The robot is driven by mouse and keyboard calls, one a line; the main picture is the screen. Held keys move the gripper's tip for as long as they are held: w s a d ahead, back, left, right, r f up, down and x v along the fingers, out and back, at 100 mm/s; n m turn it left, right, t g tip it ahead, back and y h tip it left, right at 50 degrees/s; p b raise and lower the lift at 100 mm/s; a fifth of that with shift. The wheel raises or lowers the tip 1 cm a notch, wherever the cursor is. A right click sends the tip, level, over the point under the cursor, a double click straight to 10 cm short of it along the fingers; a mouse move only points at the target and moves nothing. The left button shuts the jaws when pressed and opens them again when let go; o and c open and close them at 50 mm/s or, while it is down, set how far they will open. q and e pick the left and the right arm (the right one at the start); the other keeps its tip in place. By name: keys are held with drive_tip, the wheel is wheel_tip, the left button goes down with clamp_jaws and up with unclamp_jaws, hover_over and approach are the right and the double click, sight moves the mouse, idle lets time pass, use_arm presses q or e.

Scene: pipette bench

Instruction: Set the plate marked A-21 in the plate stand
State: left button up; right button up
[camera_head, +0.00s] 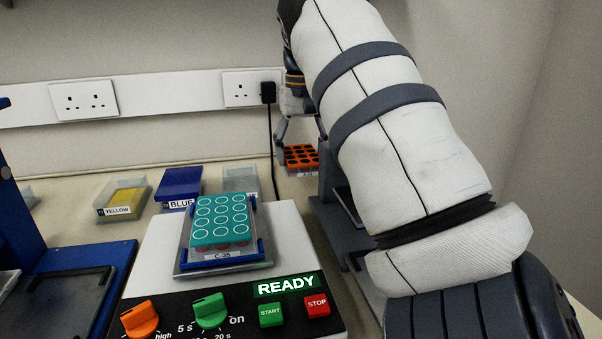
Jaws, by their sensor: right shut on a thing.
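An orange plate with dark wells (301,160) is at the back, right of the middle. The label on its front edge is too small to read surely. My right gripper (299,146) is shut on this plate from above and seems to hold it level. Whether the plate touches anything beneath is unclear. A dark grey fixture (340,235) stands just right of the plate, largely hidden behind my right arm; I cannot tell if it is the plate stand. My left gripper is not in view.
A white machine (162,262) with a READY display carries a teal plate (222,220) in a holder labelled C-35. Yellow (124,199), blue (180,184) and clear (240,180) boxes stand behind it. Blue equipment (105,262) is at left. A cable hangs near the gripper.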

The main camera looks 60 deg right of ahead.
sight(301, 187)
wheel_tip(301, 187, down, 6)
drive_tip(key=shift+r, duration=0.2)
drive_tip(key=o, duration=1.3)
drive_tip(key=shift+f, duration=0.1)
drive_tip(key=shift+c, duration=0.2)
